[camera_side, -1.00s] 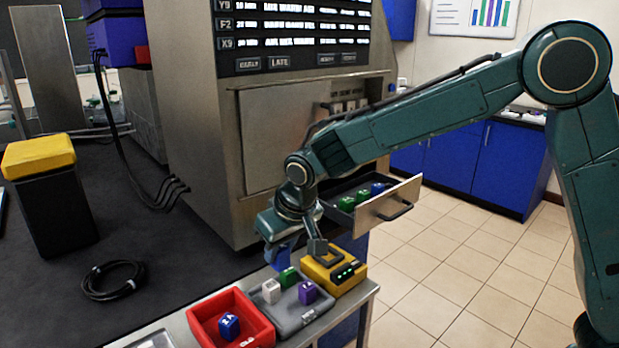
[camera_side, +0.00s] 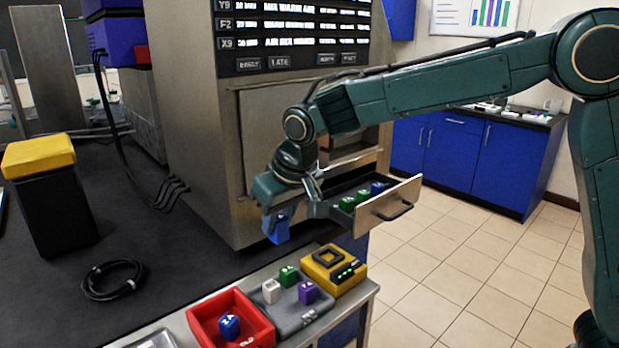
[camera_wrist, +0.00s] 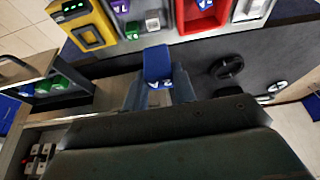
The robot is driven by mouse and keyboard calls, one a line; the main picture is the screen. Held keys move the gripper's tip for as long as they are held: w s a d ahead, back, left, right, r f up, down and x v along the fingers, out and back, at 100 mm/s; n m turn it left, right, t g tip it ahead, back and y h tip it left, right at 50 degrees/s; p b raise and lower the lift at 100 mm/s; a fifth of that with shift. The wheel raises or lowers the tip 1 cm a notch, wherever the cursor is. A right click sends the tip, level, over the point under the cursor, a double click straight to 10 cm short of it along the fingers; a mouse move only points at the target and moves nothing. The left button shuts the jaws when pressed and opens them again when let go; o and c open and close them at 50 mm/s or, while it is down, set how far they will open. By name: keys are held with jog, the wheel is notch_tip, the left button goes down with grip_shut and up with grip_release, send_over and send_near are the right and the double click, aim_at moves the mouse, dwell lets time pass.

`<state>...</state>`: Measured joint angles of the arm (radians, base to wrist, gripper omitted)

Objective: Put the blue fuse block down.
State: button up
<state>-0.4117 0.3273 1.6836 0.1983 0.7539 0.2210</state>
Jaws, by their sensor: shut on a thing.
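A blue fuse block (camera_side: 280,228) is held up in the air by my gripper (camera_side: 297,210), left of the open drawer. In the wrist view the blue block (camera_wrist: 158,65) sits between the two fingers of my gripper (camera_wrist: 158,92), with pale marks on its near face. Another blue block (camera_side: 229,326) lies in the red tray (camera_side: 262,327). A grey tray (camera_side: 312,321) beside it holds a green (camera_side: 289,276), a white (camera_side: 271,291) and a purple block (camera_side: 308,292).
A yellow device (camera_side: 345,285) with a square black-rimmed recess stands right of the grey tray. The open drawer (camera_side: 391,199) holds green and blue blocks. A coiled black cable (camera_side: 112,281) and a yellow-topped black container (camera_side: 50,200) are on the dark surface at left.

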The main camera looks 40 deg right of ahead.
jog(key=d+f+m+h, duration=0.1)
jog(key=d+f+m, duration=0.15)
jog(key=d, duration=0.55)
jog(key=d+f+m, duration=0.1)
jog(key=d+f, duration=0.3)
jog(key=d, duration=0.5)
jog(key=shift+n, duration=0.45)
jog(key=w+d, duration=0.8)
jog(key=d, duration=0.1)
jog(key=w+d, duration=0.4)
jog(key=d, duration=0.1)
jog(key=shift+w+r, duration=0.3)
jog(key=shift+r, duration=0.1)
jog(key=d+f+n+y, duration=0.1)
jog(key=d+n, duration=0.1)
jog(key=d, duration=1.9)
jog(key=shift+s+d+f, duration=0.25)
jog(key=shift+d, duration=0.1)
jog(key=shift+f, duration=2.55)
